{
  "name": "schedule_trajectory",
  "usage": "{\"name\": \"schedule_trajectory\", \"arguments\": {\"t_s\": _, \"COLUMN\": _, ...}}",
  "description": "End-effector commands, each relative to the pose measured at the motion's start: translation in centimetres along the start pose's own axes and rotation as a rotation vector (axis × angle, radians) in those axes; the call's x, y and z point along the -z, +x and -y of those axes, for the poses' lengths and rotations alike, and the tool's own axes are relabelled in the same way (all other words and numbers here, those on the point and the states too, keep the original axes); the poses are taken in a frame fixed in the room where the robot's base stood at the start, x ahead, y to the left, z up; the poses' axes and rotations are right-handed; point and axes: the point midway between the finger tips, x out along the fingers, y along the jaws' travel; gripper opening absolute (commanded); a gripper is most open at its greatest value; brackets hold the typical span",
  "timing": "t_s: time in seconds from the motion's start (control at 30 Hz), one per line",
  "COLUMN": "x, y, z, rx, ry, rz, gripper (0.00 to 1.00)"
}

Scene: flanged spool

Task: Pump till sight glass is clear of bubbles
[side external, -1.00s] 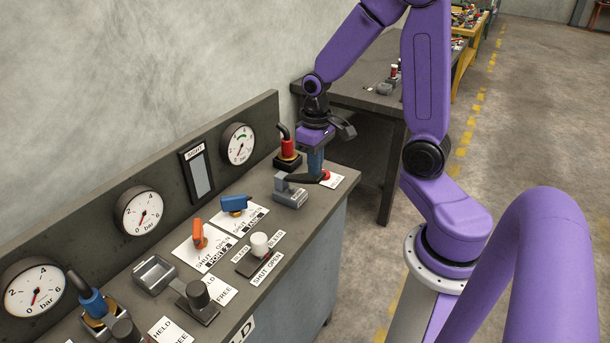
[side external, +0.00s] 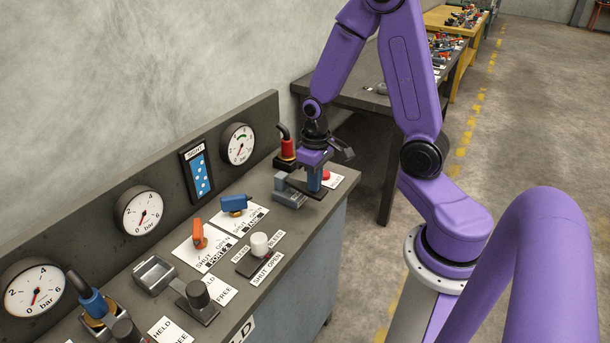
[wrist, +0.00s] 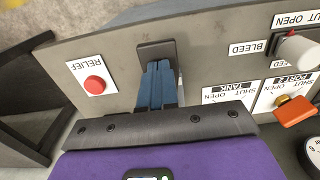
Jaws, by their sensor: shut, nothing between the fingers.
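The sight glass (side external: 197,173) on the back panel shows blue fluid with several white bubbles. My gripper (side external: 314,182) is shut and empty, its blue fingers pointing down at the dark hand-pump lever (side external: 298,184). The lever is low over its grey pump body (side external: 289,196). In the wrist view the fingers (wrist: 158,84) reach the lever's dark end plate (wrist: 156,52); whether they touch it is hard to tell. The fingers partly hide the lever.
A red relief button (side external: 326,175) is close beside my fingers. The blue tank handle (side external: 234,203), orange port 2 handle (side external: 199,234) and white bleed knob (side external: 259,243) stand to the left. A red-sleeved fitting (side external: 287,150) is behind the pump.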

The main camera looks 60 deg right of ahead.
Motion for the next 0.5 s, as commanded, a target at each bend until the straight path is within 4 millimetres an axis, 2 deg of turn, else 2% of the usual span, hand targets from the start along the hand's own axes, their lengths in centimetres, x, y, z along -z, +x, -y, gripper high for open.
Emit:
{"name": "schedule_trajectory", "arguments": {"t_s": 0.17, "x": 0.1, "y": 0.3, "z": 0.0, "rx": 0.0, "ry": -0.001, "rz": -0.003, "gripper": 0.0}}
{"name": "schedule_trajectory", "arguments": {"t_s": 0.5, "x": 0.1, "y": -2.8, "z": 0.0, "rx": 0.0, "ry": 0.0, "rz": -0.006, "gripper": 0.0}}
